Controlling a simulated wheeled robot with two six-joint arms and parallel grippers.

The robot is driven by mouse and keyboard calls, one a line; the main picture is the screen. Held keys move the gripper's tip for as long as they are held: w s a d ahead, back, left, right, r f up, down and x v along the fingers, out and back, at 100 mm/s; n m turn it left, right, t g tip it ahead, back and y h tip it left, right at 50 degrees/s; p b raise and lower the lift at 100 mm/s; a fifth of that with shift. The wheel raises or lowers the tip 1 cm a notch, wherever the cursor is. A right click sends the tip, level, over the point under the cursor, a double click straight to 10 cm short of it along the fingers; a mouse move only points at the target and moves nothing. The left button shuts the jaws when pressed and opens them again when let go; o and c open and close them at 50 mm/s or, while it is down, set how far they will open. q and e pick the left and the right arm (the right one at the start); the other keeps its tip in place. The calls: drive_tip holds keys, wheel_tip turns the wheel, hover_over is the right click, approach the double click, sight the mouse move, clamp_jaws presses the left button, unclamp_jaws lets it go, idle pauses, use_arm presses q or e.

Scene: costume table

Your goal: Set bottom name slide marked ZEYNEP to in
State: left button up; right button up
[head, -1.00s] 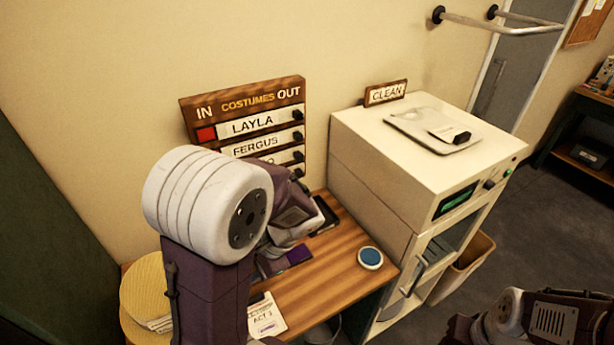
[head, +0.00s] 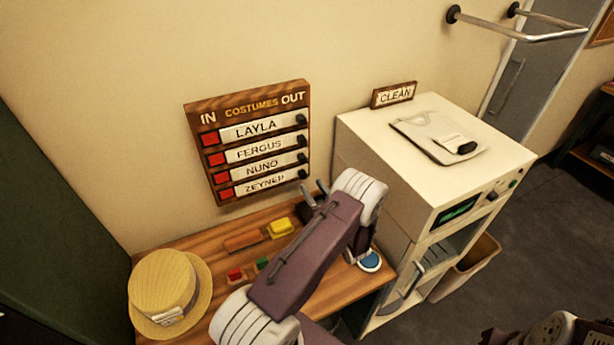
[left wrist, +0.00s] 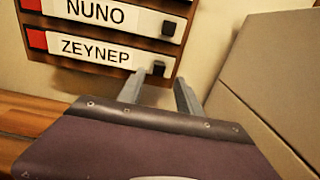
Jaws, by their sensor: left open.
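The brown costumes board (head: 246,93) hangs on the wall, with IN at its left and OUT at its right. The bottom name slide ZEYNEP (head: 265,185) sits toward OUT, with red showing at its left end. Its black knob (left wrist: 158,68) is at the right end, and the slide shows large in the left wrist view (left wrist: 95,51). My left gripper (head: 314,190) is open and empty, just below and right of the knob. In the left wrist view its fingertips (left wrist: 160,80) lie on either side below the knob; contact is not clear.
The slides LAYLA, FERGUS and NUNO (head: 267,168) above also sit toward OUT. Below are a wooden table (head: 185,240), a straw hat (head: 165,285) and a yellow block (head: 280,227). A cream cabinet (head: 385,165) stands close at the right.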

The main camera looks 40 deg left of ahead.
sight(304, 177)
use_arm(q)
drive_tip(key=p+x, duration=0.1)
drive_tip(key=x, duration=0.4)
drive_tip(key=shift+a, duration=0.35)
drive_tip(key=shift+d, duration=0.1)
clamp_jaws()
idle(0.9)
